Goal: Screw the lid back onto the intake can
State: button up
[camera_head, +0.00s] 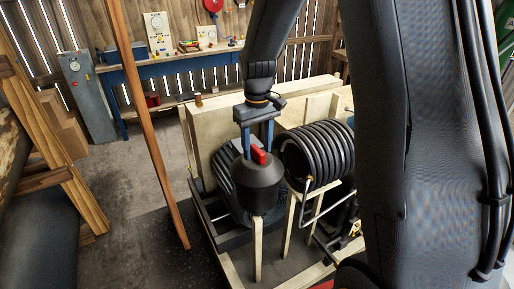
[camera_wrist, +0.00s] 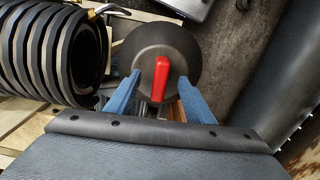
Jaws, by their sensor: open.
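The intake can (camera_head: 258,190) is a dark, rounded can on the compressor, with its lower part tapering down behind a pale wooden post. A red bar handle (camera_head: 258,155) stands on its top; it also shows in the wrist view (camera_wrist: 157,82). In the wrist view the dark round top, which looks like the lid (camera_wrist: 178,42), surrounds the handle. I cannot tell whether the lid is seated or loose on the can. My gripper (camera_head: 258,150) points down over the can, open, with one blue finger on each side of the red handle; gaps show between fingers and handle in the wrist view (camera_wrist: 160,76).
A black ribbed coil (camera_head: 318,153) sits close right of the can, with a metal pipe beside it. Pale wooden panels (camera_head: 212,122) stand behind. A thin wooden post (camera_head: 147,130) rises at left. A blue workbench (camera_head: 180,68) is at the back.

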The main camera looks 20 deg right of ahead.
jog(key=shift+r, duration=0.1)
jog(key=shift+r+p, duration=0.45)
jog(key=shift+r, duration=2)
notch_tip(320, 180, up, 7)
jog(key=b, duration=0.3)
jog(key=shift+m+t, duration=0.3)
jog(key=shift+m, duration=0.5)
jog(key=s+f+b, duration=0.1)
jog(key=s+f, duration=0.1)
jog(key=f, duration=0.2)
jog(key=s+f+b, duration=0.2)
jog(key=f, duration=0.2)
jog(key=s+f+b, duration=0.2)
jog(key=s+f, duration=0.1)
jog(key=f, duration=0.1)
jog(key=shift+f, duration=0.4)
jog(key=s+f+m+b, duration=0.1)
jog(key=s+f+b, duration=0.2)
jog(key=s+f, duration=0.5)
jog(key=shift+f+t+b, duration=0.3)
jog(key=shift+f+t, duration=0.1)
jog(key=shift+f, duration=0.3)
jog(key=shift+a, duration=0.1)
